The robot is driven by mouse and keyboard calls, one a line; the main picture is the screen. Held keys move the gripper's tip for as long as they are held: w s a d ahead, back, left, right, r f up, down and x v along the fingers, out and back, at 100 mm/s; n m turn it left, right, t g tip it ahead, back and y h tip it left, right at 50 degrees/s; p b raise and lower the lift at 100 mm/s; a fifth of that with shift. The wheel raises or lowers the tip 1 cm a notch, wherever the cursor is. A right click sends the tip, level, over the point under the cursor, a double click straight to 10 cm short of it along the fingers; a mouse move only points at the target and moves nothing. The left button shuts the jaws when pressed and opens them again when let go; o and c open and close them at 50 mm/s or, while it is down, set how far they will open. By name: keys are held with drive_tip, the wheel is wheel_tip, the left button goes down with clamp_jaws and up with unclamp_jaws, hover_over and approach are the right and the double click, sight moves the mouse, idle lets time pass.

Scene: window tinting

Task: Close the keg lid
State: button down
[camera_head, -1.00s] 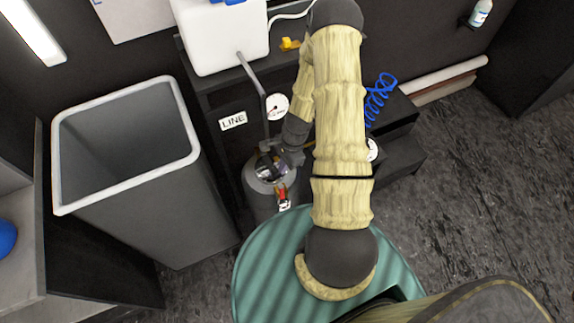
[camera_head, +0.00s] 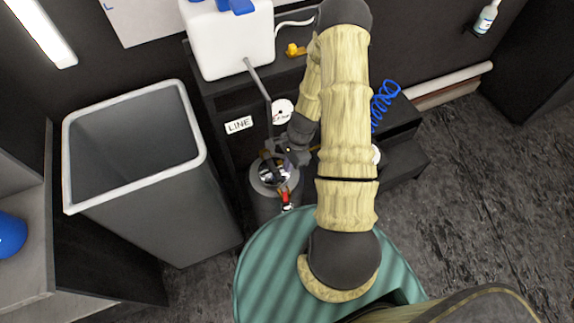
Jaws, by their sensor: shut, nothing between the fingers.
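The keg (camera_head: 268,208) is a dark grey cylinder standing on the floor in front of the dark bench. Its top has a shiny metal part and a red-and-white piece (camera_head: 286,199) at its front edge. My gripper (camera_head: 275,160) is small and dark, shut and empty, at the top of the keg on its back side. Whether it touches the keg or its lid I cannot tell. The lid is hard to make out, partly hidden by the gripper, so its angle is unclear.
A large grey bin (camera_head: 190,215) stands left of the keg. A white tank (camera_head: 228,45) sits on the bench, with a grey rod (camera_head: 258,78) slanting down from it near my gripper. A round gauge (camera_head: 282,110) and a blue coiled hose (camera_head: 384,100) are to the right.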

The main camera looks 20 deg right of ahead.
drive_tip(key=p+v, duration=0.4)
drive_tip(key=v, duration=0.3)
drive_tip(key=shift+p, duration=0.35)
drive_tip(key=shift+s, duration=0.1)
